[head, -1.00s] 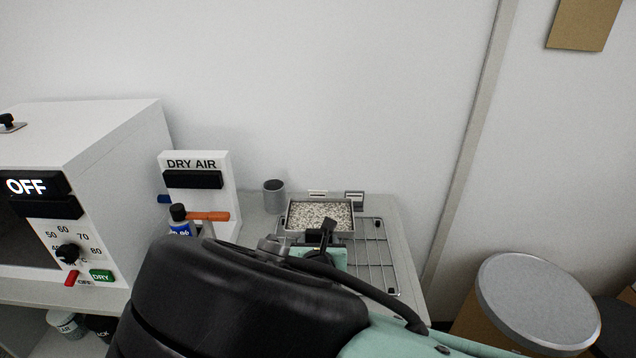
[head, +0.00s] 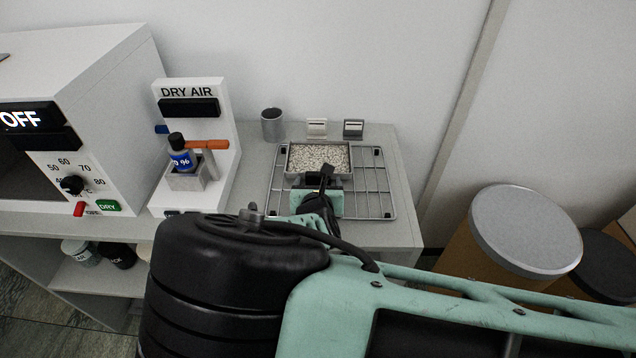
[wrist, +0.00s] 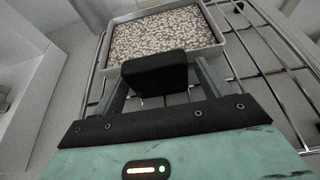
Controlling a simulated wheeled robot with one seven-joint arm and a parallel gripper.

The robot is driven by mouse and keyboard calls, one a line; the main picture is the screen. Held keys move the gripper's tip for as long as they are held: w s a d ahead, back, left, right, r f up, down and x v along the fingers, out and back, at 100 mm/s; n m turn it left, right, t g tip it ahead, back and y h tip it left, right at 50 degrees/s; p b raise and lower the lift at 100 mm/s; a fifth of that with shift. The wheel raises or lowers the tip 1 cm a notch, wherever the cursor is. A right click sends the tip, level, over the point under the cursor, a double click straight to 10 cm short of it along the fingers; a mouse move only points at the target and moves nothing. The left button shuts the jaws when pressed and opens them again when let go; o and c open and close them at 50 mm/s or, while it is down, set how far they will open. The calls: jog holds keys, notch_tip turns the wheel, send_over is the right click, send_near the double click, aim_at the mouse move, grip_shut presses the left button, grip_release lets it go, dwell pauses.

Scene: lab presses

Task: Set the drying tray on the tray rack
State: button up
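The drying tray (head: 320,158), a shallow metal tray full of pale speckled pellets, sits on the wire tray rack (head: 378,182), toward its back left. It looks level. In the wrist view the tray (wrist: 166,33) is straight ahead, above the rack's wires (wrist: 262,72). A black block-like handle (wrist: 154,73) is at its near side. My gripper (head: 323,190) is at the near side of the tray. In the wrist view my gripper's (wrist: 163,83) two grey fingers stand apart on either side of the handle, with a gap visible at the right. The fingertips' contact is partly hidden.
A DRY AIR stand (head: 193,108) with a blue-labelled bottle (head: 181,157) and a white oven (head: 75,130) reading OFF are to the left. A grey cup (head: 272,127) and two small card holders stand behind the rack. Lidded drums (head: 525,235) stand at the right.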

jog(key=shift+s+r+p, duration=0.25)
jog(key=shift+r+p, duration=0.1)
jog(key=p+v, duration=0.6)
jog(key=v, duration=0.4)
jog(key=shift+s+r, duration=0.15)
jog(key=shift+r, duration=0.05)
jog(key=shift+s, duration=0.55)
jog(key=s+d+r+m+g+h, duration=0.35)
jog(key=d+m, duration=0.25)
jog(key=m, duration=0.2)
jog(key=s+d+r+m+g+h, duration=0.2)
jog(key=d+r+m+g, duration=0.25)
jog(key=d+m, duration=0.2)
jog(key=s+d+r+m+g+y, duration=0.1)
jog(key=s+r+m+g+y, duration=0.4)
jog(key=s+r+m, duration=0.8)
notch_tip(320, 180, up, 4)
jog(key=shift+s+d+r+g+y, duration=0.1)
jog(key=shift+s+d+g+y, duration=0.2)
jog(key=shift+s+y, duration=0.4)
